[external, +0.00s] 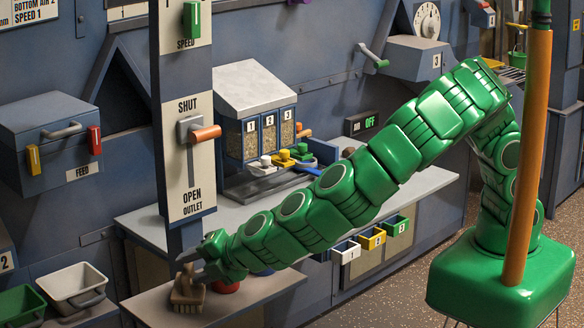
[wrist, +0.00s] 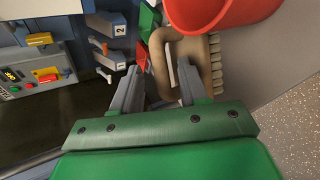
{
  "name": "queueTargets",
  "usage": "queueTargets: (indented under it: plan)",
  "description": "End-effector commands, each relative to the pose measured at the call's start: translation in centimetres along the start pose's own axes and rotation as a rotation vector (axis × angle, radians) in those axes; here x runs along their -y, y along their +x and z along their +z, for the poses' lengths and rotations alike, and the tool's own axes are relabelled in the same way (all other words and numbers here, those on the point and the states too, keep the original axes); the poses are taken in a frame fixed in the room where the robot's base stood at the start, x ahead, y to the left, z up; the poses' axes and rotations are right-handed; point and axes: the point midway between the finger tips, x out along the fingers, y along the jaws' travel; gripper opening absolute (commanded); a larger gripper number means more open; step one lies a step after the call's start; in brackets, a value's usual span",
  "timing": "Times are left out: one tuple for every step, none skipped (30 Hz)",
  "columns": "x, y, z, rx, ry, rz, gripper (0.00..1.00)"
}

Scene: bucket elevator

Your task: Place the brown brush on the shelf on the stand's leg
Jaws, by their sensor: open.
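The brown brush (external: 187,292) stands on the shelf (external: 262,296) beside the lower end of the stand's leg (external: 184,238). Its bristles are toward the bottom in the external view. My gripper (external: 203,264) is open, with its fingertips right at the upper part of the brush. In the wrist view the brush (wrist: 197,62) lies just beyond my gripper's fingers (wrist: 161,72), its pale bristles to the right. I cannot tell whether a finger touches it. The part of the brush near the fingertips is partly hidden.
A red bucket (wrist: 215,8) is close beside the brush; in the external view it is mostly behind my arm (external: 226,287). A white bin (external: 75,287) and a green bin (external: 20,305) are at left. A grey counter (external: 380,195) with small numbered bins is behind my arm.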

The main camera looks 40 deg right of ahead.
Motion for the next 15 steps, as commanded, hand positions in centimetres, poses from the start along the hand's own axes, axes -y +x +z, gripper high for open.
queueTargets:
  plan:
    - [-0.1, -0.5, 0.0, -0.001, 0.000, 0.001, 0.44]
    - [-0.1, -0.8, 0.0, -0.001, 0.000, 0.001, 0.44]
    - [-0.1, -1.3, -0.1, -0.001, -0.001, 0.002, 0.44]
    - [-0.1, -1.6, -0.1, -0.002, 0.000, 0.002, 0.44]
    - [-0.1, -1.9, 0.0, -0.001, 0.001, 0.002, 0.44]
    - [-0.1, -2.2, 0.0, 0.000, 0.001, 0.002, 0.44]
    - [-0.1, -2.5, 0.0, 0.000, 0.001, 0.002, 0.44]
    - [-0.1, -2.8, 0.0, 0.000, 0.001, 0.002, 0.44]
    - [-0.1, -3.0, 0.0, 0.000, 0.000, 0.002, 0.44]
    - [-0.1, -3.1, 0.1, 0.000, 0.000, 0.002, 0.44]
    - [-0.1, -3.2, 0.1, 0.001, 0.000, 0.001, 0.44]
    - [-0.1, -3.2, 0.1, 0.001, 0.000, 0.001, 0.44]
    - [-0.1, -3.2, 0.1, 0.001, 0.000, 0.001, 0.44]
    - [0.0, -3.2, 0.1, 0.001, 0.000, 0.000, 0.44]
    - [0.0, -3.2, 0.1, 0.001, 0.000, 0.000, 0.44]
